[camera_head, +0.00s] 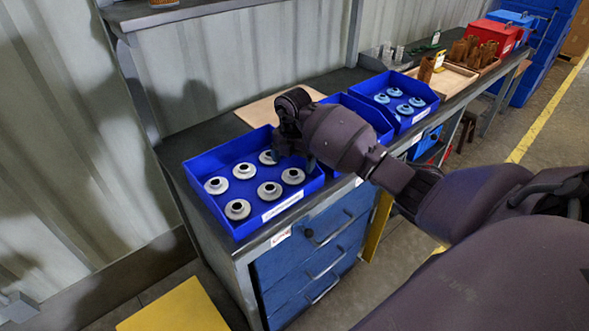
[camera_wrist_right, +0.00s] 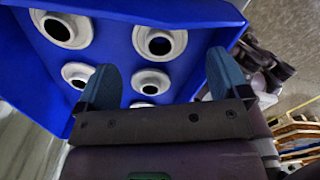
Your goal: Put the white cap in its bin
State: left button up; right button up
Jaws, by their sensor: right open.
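Several white caps with dark centres (camera_head: 244,171) sit upright in two rows in the left blue bin (camera_head: 196,172), which has a white label on its front. My right gripper (camera_head: 288,148) is over the back right part of this bin, partly hiding one white cap (camera_head: 267,157). In the right wrist view the right gripper (camera_wrist_right: 160,78) is open, with white caps (camera_wrist_right: 150,82) beyond and between its fingers. Nothing shows held in it. I cannot tell whether it touches a cap. My left gripper is not in view.
A middle blue bin (camera_head: 374,114) is mostly hidden behind my right arm. A further blue bin (camera_head: 431,88) holds several light-blue caps. A wooden board (camera_head: 262,112) lies behind the left bin. A tray (camera_head: 455,78), brown parts and a red box (camera_head: 494,38) stand farther along the bench.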

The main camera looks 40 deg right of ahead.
aim_at(293, 173)
notch_tip(293, 173, up, 7)
jog(key=shift+r+p, duration=0.15)
jog(key=shift+p, duration=0.25)
dwell(0.4)
